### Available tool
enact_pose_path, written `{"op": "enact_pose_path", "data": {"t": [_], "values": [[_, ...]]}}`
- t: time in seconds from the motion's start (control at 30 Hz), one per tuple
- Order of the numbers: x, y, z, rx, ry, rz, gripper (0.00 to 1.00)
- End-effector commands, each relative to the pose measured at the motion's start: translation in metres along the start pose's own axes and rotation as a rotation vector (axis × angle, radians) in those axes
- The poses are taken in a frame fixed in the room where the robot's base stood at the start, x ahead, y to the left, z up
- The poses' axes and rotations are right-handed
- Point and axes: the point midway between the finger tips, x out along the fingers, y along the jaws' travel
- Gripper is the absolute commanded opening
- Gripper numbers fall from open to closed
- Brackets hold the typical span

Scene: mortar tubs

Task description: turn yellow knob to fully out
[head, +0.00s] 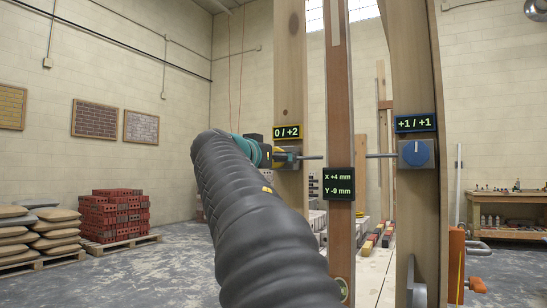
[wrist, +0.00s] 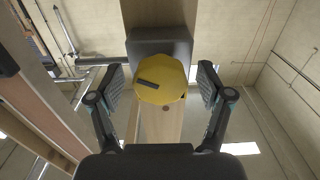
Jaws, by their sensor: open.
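The yellow knob (wrist: 163,84) is round with a dark pointer bar and sits on a dark mount (wrist: 160,45) on a wooden post in the wrist view. My gripper (wrist: 163,80) is open, with one finger on each side of the knob and a visible gap on both sides. In the head view my arm hides most of the yellow knob (head: 279,150). Above it a yellow-framed display (head: 288,131) reads 0 / +2. The blue knob (head: 416,153) is on the right post, under a blue-framed display (head: 416,123) reading +1 / +1.
A dark display (head: 338,184) on the middle wooden board (head: 339,110) reads X +4 mm, Y -9 mm. Thin rods join the board to the posts. Brick pallets (head: 116,217) and stacked sacks (head: 38,235) stand at the left, and a workbench (head: 510,203) at the right.

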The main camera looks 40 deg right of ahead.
Motion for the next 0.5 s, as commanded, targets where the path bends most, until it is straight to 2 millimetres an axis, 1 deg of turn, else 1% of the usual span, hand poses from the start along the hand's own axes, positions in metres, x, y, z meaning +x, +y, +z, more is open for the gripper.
{"op": "enact_pose_path", "data": {"t": [0.23, 0.27, 0.3, 0.37, 0.4, 0.47, 0.5], "values": [[0.0007, -0.0001, 0.0001, 0.0, 0.0, 0.0, 0.78], [0.0007, -0.0001, 0.0001, 0.0, 0.0, 0.0, 0.73], [0.0006, -0.0001, 0.0001, 0.0, 0.0, 0.0, 0.63], [0.0006, -0.0001, 0.0001, 0.0, 0.0, 0.0, 0.48], [0.0006, -0.0002, 0.0002, 0.0, 0.0, 0.0, 0.38], [0.0005, -0.0002, 0.0002, 0.0, 0.0, 0.0, 0.23], [0.0005, -0.0002, 0.0001, 0.0, 0.0, 0.0, 0.18]]}}
